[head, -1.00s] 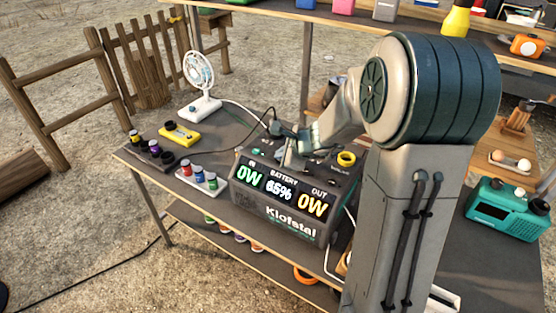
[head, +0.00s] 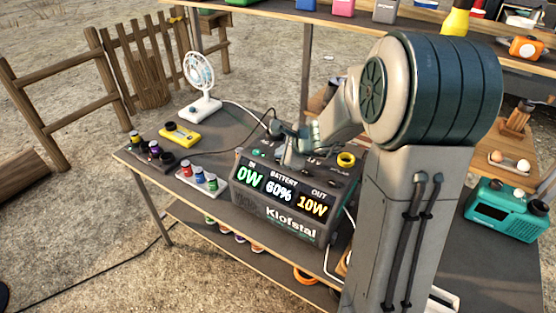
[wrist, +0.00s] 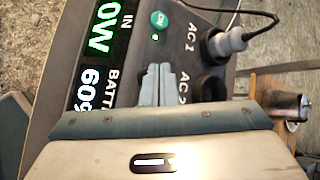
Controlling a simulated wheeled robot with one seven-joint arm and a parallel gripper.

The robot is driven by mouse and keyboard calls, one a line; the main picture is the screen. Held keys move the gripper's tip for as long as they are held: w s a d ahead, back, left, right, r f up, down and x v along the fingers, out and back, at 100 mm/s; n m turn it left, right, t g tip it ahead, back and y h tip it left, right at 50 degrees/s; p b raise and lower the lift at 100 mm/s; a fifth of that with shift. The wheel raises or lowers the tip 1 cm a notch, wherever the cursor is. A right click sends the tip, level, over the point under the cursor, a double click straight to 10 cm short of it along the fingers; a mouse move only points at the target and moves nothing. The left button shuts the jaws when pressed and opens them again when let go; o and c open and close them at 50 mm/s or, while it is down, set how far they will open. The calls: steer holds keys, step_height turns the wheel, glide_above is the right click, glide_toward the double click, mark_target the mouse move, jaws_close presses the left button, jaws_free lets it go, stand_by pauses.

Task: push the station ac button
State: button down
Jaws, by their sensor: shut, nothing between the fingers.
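The power station (head: 275,225) stands on the table in the head view; its screen reads IN 0W, BATTERY 60%, OUT 10W. Its top shows in the wrist view with a round green button (wrist: 160,18) marked ON and a small lit green dot below it. Sockets labelled AC 1 and AC 2 are beside the button; a grey plug (wrist: 228,40) sits in AC 1. My gripper (wrist: 165,70) is shut and empty, its tips just below the green button in the wrist view, apart from it in the picture. In the head view my gripper (head: 290,158) is over the station's top.
A white fan (head: 200,90) stands at the table's back left. A yellow device (head: 180,136) and small coloured jars (head: 198,180) are left of the station. A teal radio (head: 505,210) is at far right.

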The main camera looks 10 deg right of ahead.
step_height(320, 180, up, 6)
steer(key=p, duration=0.5)
stand_by(1.4)
